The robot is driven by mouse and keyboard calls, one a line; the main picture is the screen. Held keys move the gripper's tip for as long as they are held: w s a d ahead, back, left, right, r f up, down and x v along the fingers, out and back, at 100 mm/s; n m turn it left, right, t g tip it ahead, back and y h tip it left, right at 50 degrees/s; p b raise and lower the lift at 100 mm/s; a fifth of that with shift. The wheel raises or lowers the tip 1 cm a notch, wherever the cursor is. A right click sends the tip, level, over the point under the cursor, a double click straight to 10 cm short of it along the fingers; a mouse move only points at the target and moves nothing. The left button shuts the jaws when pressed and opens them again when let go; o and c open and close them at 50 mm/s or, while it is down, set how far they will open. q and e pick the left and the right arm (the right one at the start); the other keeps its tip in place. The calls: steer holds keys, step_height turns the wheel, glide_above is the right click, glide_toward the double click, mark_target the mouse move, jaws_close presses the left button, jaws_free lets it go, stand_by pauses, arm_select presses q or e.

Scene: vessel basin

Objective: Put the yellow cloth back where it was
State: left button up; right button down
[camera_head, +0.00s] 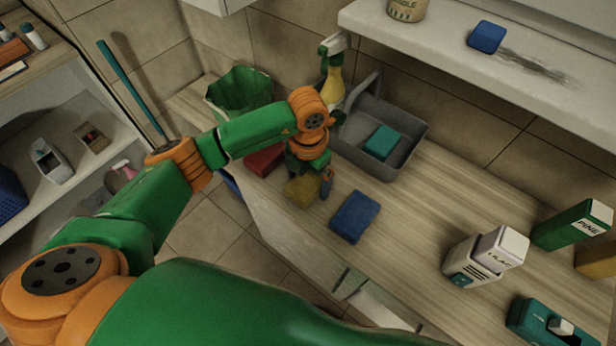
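The yellow cloth (301,191) shows at the front edge of the wooden counter, between a red cloth (264,161) and a blue cloth (354,217). My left gripper (316,188) points down right at the yellow cloth, with one dark finger beside its right side. The wrist hides part of the cloth and the other finger. I cannot tell whether the fingers are closed on the cloth or whether it rests on the counter. My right gripper is not in view.
A grey caddy (408,160) holding a teal sponge (382,142) stands behind the gripper, with a yellow spray bottle (333,84) and a green bin (240,91) near it. Boxes, including a white one (487,256), stand at the right. The counter between is clear.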

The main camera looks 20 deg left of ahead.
mark_target(308, 181)
arm_select(q)
steer(key=shift+r, duration=0.4)
step_height(308, 181, up, 12)
steer(key=b, duration=0.1)
steer(key=shift+f, duration=0.15)
